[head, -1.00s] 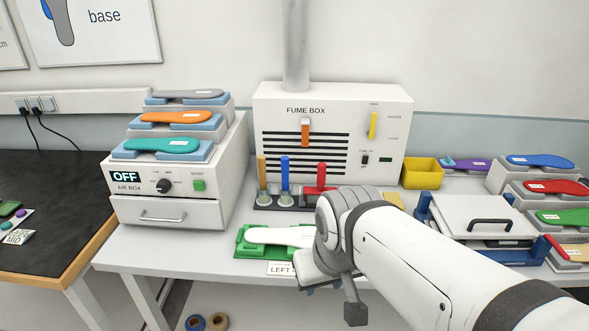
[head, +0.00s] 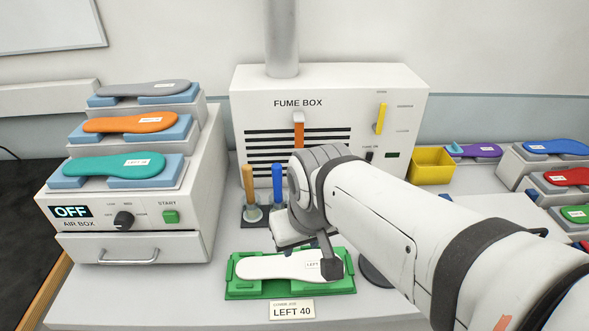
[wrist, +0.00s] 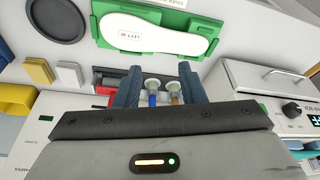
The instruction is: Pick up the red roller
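The red roller (wrist: 105,90) shows in the wrist view as a red piece left of my fingers, partly covered by the left finger and my gripper body. In the head view it is hidden behind my arm. My gripper (wrist: 160,70) is open, with its two dark blue fingers well apart. Between and beyond the fingers stand the blue-handled tool (wrist: 152,97) and the orange-handled tool (wrist: 174,97). These two also stand upright in the rack in the head view, blue (head: 278,184) and orange (head: 249,186).
A green tray (head: 237,292) holding a white insole (head: 275,265) lies in front of the rack. The fume box (head: 410,95) stands behind it, the air box (head: 190,215) to the left. A yellow bin (head: 430,165) and a dark disc (wrist: 57,18) are on the right in the head view.

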